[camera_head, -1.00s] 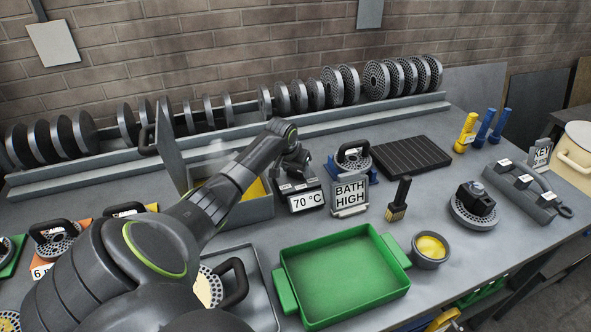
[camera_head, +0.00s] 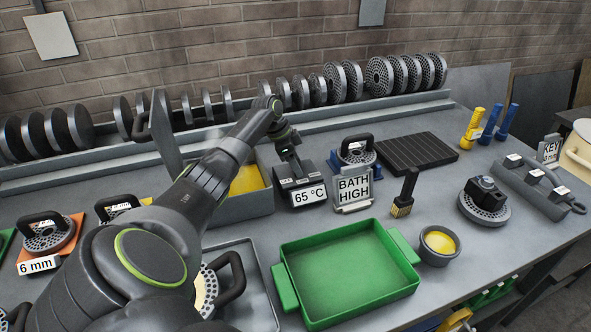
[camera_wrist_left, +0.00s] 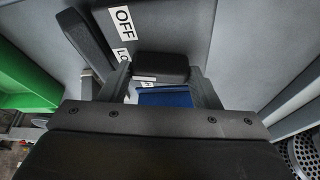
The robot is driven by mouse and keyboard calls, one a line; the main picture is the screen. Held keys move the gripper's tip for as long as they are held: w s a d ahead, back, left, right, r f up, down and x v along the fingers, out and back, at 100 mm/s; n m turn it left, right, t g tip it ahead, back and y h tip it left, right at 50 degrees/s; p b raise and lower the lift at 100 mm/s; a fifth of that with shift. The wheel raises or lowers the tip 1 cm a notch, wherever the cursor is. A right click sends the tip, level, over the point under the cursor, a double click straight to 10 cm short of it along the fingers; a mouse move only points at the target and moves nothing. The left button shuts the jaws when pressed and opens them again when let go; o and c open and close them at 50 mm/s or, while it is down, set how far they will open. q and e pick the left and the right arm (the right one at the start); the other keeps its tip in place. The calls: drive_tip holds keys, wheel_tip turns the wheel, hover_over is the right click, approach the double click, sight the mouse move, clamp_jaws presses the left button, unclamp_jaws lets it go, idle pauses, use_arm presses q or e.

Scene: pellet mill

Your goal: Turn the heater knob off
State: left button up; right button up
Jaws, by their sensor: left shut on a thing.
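The heater is a dark box (camera_head: 299,182) at the back of the bench, with a "65 °C" display (camera_head: 309,196) on its front. My left gripper (camera_head: 289,162) is over the top of the heater. In the left wrist view its two fingers (camera_wrist_left: 160,88) are shut on the black heater knob (camera_wrist_left: 160,66). Beside the knob are a white "OFF" label (camera_wrist_left: 123,20) and a partly covered "LO" label (camera_wrist_left: 121,56). Another label is mostly hidden by the gripper. The head view hides the knob behind my wrist. My right gripper is not in view.
The bath (camera_head: 243,207) with yellow contents and a raised lid (camera_head: 166,135) stands left of the heater. A "BATH HIGH" sign (camera_head: 353,189), a brush (camera_head: 405,192) and a green tray (camera_head: 345,275) are close by. Die plates (camera_head: 380,77) line the back.

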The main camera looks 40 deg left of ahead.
use_arm(q)
drive_tip(key=m+b, duration=0.2)
drive_tip(key=m+g+h+b, duration=0.1)
drive_tip(key=m+b, duration=0.1)
drive_tip(key=b, duration=0.1)
drive_tip(key=m+g+b, duration=0.1)
drive_tip(key=m+b, duration=0.1)
drive_tip(key=shift+w+a+f, duration=0.1)
drive_tip(key=shift+w+f, duration=0.1)
drive_tip(key=shift+w, duration=0.05)
drive_tip(key=shift+r+m+g+h+b, duration=0.15)
drive_tip(key=shift+m+g+b, duration=0.15)
drive_tip(key=shift+m+b, duration=0.55)
drive_tip(key=shift+r+m+g+h+b, duration=0.15)
drive_tip(key=shift+m+g+b, duration=0.15)
drive_tip(key=shift+m+b, duration=0.5)
drive_tip(key=shift+f, duration=0.1)
drive_tip(key=o, duration=1)
